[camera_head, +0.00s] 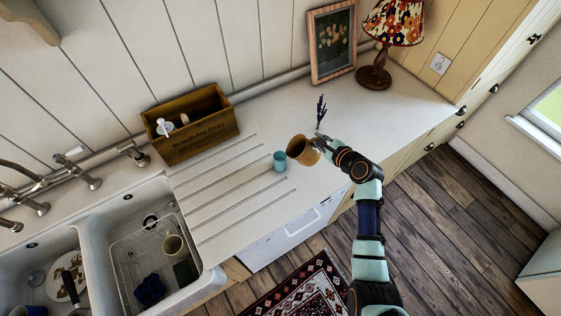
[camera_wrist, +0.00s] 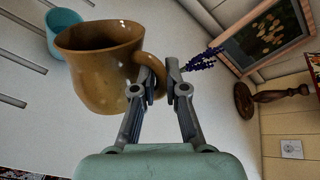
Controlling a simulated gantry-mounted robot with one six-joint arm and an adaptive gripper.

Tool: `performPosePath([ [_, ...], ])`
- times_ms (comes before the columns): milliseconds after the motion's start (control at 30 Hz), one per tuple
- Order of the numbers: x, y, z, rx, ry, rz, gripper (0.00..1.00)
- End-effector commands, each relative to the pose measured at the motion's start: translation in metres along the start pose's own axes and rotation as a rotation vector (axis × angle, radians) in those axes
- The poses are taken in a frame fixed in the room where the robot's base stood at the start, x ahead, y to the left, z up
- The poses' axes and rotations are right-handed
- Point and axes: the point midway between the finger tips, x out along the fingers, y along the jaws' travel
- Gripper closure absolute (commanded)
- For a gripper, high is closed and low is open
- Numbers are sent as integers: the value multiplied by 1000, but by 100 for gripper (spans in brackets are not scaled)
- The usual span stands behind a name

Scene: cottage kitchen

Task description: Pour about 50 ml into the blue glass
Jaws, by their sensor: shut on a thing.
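A brown pitcher (camera_head: 301,151) is held at its handle by my gripper (camera_head: 322,146), tilted with its mouth toward the blue glass. In the wrist view the pitcher (camera_wrist: 97,70) fills the upper left, and the fingers of my gripper (camera_wrist: 163,82) are shut on its handle. The blue glass (camera_head: 280,161) stands upright on the white counter, just left of the pitcher. It also shows in the wrist view (camera_wrist: 64,32), partly hidden behind the pitcher. No stream of liquid is visible, and I cannot see how full either one is.
A wooden box (camera_head: 190,137) stands against the wall. A framed picture (camera_head: 332,42) and a lamp (camera_head: 375,75) are at the back right. The sink (camera_head: 92,222) is at the left. The grooved counter between is clear.

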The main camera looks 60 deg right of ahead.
Motion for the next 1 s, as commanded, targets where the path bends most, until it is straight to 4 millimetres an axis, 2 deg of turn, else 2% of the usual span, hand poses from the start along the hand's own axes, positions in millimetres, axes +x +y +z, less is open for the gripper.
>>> performPosePath([
  [33,-1,-4,5,-2,-4,-4,100],
  [133,1,-1,-3,22,-19,-5,100],
  [400,3,4,-42,197,-133,-20,100],
  [500,1,3,-51,245,-166,-22,100],
  [1000,-1,0,-52,281,-191,-22,100],
])
